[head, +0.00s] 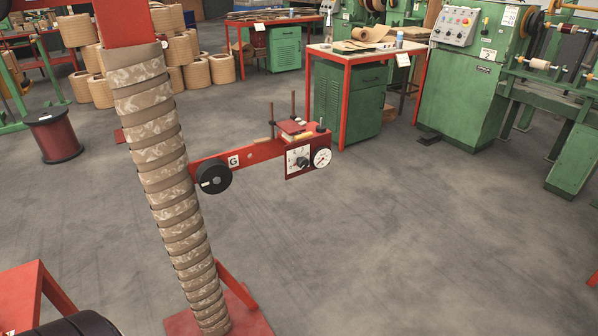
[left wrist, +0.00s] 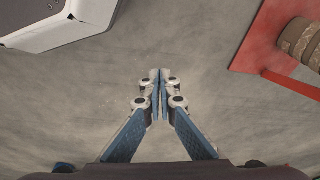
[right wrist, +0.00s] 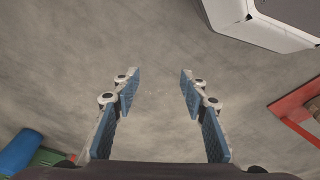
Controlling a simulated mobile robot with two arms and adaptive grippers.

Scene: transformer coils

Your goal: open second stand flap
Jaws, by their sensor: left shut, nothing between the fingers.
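A stand with a red base (head: 246,312) carries a tall stack of brown patterned rings (head: 165,150) on its post. A red horizontal arm (head: 250,153) reaches right from the stack, with a black round knob (head: 214,178), a letter G plate and a dial box (head: 300,160) at its end. I cannot tell which part is the flap. My left gripper (left wrist: 160,75) is shut and empty above bare floor; the stand's red base (left wrist: 262,45) shows at its upper right. My right gripper (right wrist: 160,75) is open and empty above the floor. Neither gripper shows in the head view.
A red-framed table (head: 350,55) with a green cabinet (head: 345,95) stands behind. A green machine (head: 465,95) is at the right. A dark red spool (head: 54,135) and stacked coils (head: 90,60) are at the left. A red frame (head: 30,290) is at lower left. The floor at centre right is clear.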

